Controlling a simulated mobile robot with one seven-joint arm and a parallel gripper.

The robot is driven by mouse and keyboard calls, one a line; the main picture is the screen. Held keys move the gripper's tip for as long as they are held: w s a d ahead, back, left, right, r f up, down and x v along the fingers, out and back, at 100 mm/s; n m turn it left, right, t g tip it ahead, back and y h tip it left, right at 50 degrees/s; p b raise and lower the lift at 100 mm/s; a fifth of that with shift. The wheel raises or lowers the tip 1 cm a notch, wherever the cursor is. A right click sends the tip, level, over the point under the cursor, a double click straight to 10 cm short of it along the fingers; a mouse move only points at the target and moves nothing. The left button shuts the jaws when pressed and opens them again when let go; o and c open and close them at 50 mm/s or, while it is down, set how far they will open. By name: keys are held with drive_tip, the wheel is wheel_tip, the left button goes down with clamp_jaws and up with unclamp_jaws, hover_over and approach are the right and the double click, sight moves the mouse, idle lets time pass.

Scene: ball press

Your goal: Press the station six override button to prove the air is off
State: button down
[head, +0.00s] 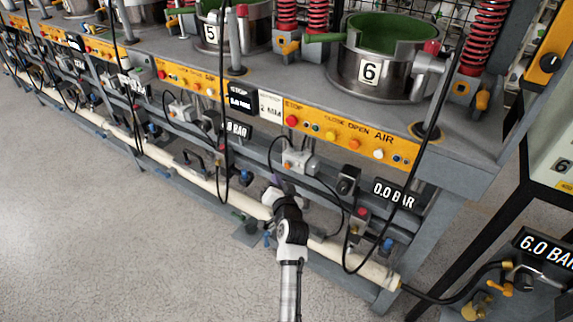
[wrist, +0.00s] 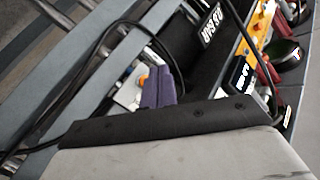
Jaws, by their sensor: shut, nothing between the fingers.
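Station six is the steel pot marked 6 (head: 369,71) on the bench at the right. Under its orange control strip (head: 350,135) sits a small grey valve box (head: 299,160). The wrist view shows this box (wrist: 127,97) with a small orange button (wrist: 144,80) on it. My gripper (head: 273,188) is below and left of the box in the head view. Its purple fingers (wrist: 160,88) are shut and empty, beside the orange button in the wrist view. I cannot tell whether they touch it. No label marks the override button legibly.
A display (head: 395,194) reads 0.0 BAR right of the box; another (head: 543,247) reads 6.0 BAR at the lower right. Black hoses (head: 342,225) loop around the box. A pale pipe (head: 345,261) runs low along the bench. The floor (head: 120,240) is clear.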

drive_tip(key=shift+s+a+p, duration=0.35)
drive_tip(key=shift+s+a, duration=0.3)
drive_tip(key=shift+s, duration=0.2)
